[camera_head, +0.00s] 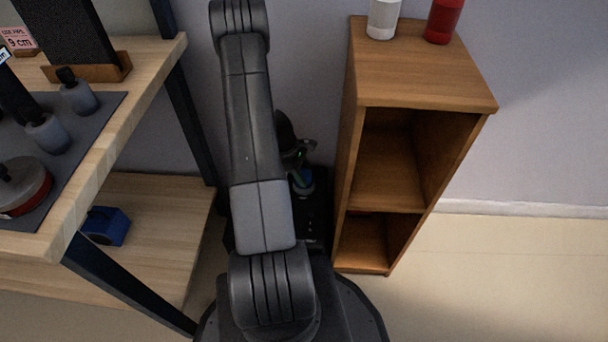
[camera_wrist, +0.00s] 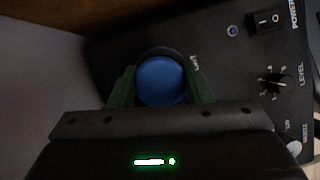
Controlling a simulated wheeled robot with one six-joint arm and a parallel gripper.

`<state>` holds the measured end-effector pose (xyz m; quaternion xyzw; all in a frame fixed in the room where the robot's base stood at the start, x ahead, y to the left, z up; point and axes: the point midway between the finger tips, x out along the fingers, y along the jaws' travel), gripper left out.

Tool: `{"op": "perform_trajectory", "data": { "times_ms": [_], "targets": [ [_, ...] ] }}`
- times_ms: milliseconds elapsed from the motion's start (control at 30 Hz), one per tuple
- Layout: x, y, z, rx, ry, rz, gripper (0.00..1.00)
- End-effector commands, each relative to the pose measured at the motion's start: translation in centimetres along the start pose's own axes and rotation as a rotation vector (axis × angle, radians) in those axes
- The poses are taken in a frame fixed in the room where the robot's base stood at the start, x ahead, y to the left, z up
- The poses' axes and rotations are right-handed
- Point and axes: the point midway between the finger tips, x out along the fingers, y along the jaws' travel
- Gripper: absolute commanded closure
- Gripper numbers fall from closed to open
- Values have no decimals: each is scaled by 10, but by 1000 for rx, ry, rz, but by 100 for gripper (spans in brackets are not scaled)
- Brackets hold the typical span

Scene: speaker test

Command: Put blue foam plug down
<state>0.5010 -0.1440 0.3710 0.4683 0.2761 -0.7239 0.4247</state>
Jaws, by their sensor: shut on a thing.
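The blue foam plug (camera_wrist: 162,81) shows as a round blue face in the wrist view, between the two green fingers of my gripper (camera_wrist: 162,88). My gripper is shut on it. A black panel lies just behind the plug, with a dark round rim around the plug's far side. I cannot tell whether the plug touches the panel or sits in an opening.
The black panel (camera_wrist: 222,45) carries a power switch (camera_wrist: 266,20) and a level knob (camera_wrist: 273,82). A wooden shelf unit (camera_head: 430,85) stands on the right with a white and a red bottle on top. A workbench (camera_head: 150,85) stands on the left, a blue box (camera_head: 106,226) on its lower shelf.

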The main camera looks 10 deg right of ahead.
Motion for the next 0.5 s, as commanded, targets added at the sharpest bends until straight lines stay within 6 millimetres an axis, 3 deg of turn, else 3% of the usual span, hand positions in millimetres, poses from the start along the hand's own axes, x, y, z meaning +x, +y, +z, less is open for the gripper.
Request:
{"op": "perform_trajectory", "data": {
  "times_ms": [367, 400, 500],
  "targets": [
    [7, 0, -3, 0, 0, 0, 76],
    [5, 0, -2, 0, 0, 0, 50],
    [5, 0, -2, 0, 0, 0, 34]
  ]
}}
